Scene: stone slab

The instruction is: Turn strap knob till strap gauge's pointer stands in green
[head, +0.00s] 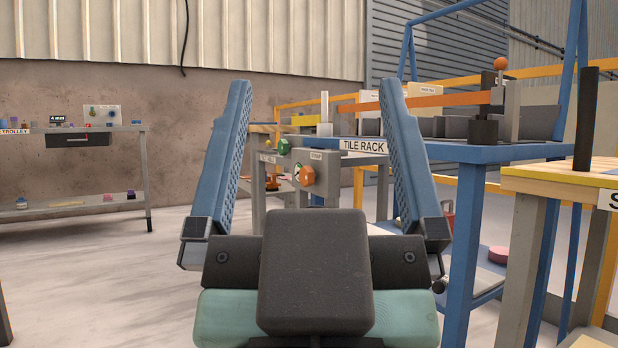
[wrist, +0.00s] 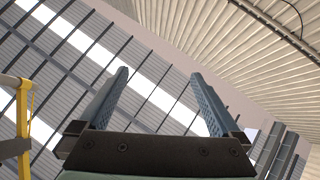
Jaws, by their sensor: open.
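An orange faceted knob (head: 307,175) sticks out from the front of a grey stand, seen between my fingers in the head view. A small label (head: 316,156) beside it seems to read "STRAP". A green round knob (head: 283,146) sits up and left of it, by another small label. In the wrist view my gripper (wrist: 160,73) points at the roof and wall, with no knob showing.
A "TILE RACK" sign (head: 364,145) hangs right of the knobs. A blue table (head: 470,150) with posts and an orange bar stands at right, near a yellow-topped table (head: 560,182). A grey trolley (head: 95,128) stands far left. Open floor lies at left.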

